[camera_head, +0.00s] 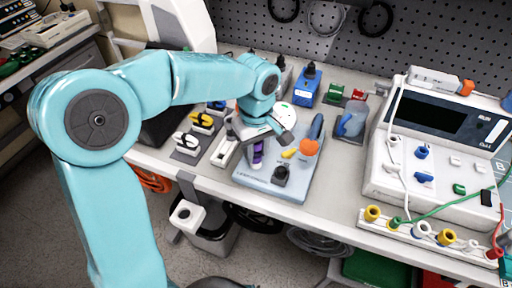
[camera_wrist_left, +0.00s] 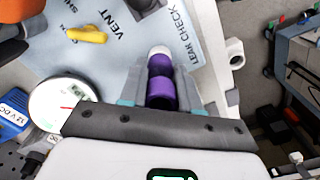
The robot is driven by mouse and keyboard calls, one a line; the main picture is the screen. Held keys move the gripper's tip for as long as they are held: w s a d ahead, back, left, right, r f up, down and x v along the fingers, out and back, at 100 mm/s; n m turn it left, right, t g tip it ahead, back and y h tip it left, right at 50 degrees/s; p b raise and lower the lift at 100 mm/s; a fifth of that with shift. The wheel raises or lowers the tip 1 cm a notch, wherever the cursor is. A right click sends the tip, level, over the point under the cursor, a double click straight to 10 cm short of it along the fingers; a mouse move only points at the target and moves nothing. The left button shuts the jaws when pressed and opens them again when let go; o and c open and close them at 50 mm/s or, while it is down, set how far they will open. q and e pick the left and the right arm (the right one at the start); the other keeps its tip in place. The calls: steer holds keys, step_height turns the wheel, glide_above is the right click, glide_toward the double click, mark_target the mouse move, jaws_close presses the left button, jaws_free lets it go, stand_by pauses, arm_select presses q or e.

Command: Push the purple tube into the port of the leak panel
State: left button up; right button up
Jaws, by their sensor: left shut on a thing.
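The purple tube (camera_wrist_left: 161,92) stands between the two fingers of my left gripper (camera_wrist_left: 160,88), which is shut on it. A white piece shows at the tube's far end; I cannot tell if it is the tube's tip or the port. In the head view the purple tube (camera_head: 257,158) shows below my left gripper (camera_head: 256,146), over the left part of the pale blue leak panel (camera_head: 305,178). The panel (camera_wrist_left: 110,62) also shows in the wrist view, with "VENT" and "LEAK CHECK" lettering near the tube. I cannot make out the port opening. My right gripper is not in view.
The panel carries a yellow lever (camera_head: 288,153), an orange knob (camera_head: 309,147) and a black fitting (camera_head: 280,175). A round white gauge (camera_wrist_left: 62,100) is close to my gripper. A white pump unit (camera_head: 435,145) stands to the right. The bench's front edge is near.

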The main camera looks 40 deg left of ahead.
arm_select(q)
steer(key=o, duration=1.6)
step_height(320, 180, up, 7)
steer(key=p, duration=0.6)
steer(key=shift+s, duration=0.1)
